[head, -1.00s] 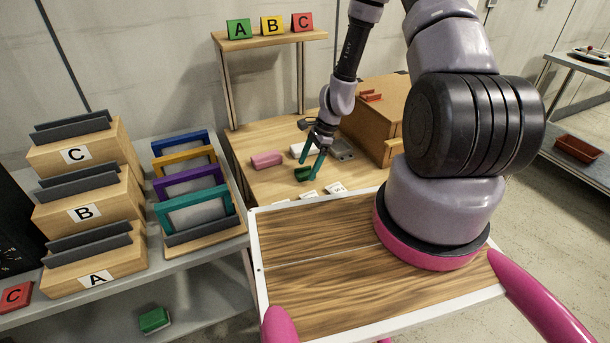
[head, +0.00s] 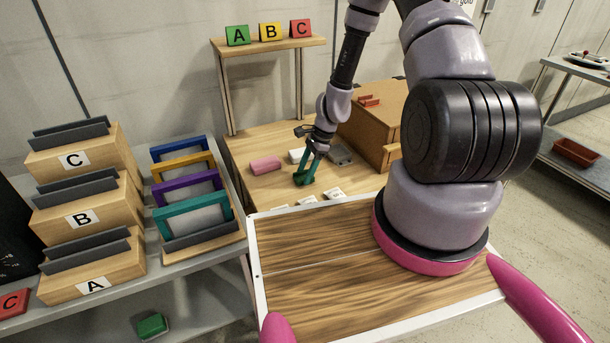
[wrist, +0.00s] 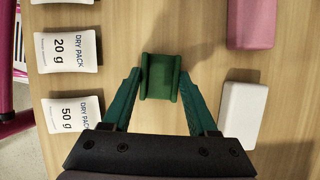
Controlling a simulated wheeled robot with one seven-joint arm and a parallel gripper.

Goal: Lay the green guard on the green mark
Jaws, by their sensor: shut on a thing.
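The green guard (wrist: 161,78) is a small dark green channel-shaped piece with raised side edges. My gripper (wrist: 160,76) is shut on it, with one teal finger against each side. In the head view my gripper (head: 305,180) is low over the wooden table, and the guard is hard to tell apart from the fingers there. I cannot tell whether the guard touches the table. I see no green mark on the table in either view.
White dry packs (wrist: 68,52) lie left of the guard in the wrist view. A pink block (wrist: 251,23) and a white block (wrist: 242,115) lie to its right. In the head view a grey item (head: 341,154) and a wooden box (head: 372,130) stand right of my gripper.

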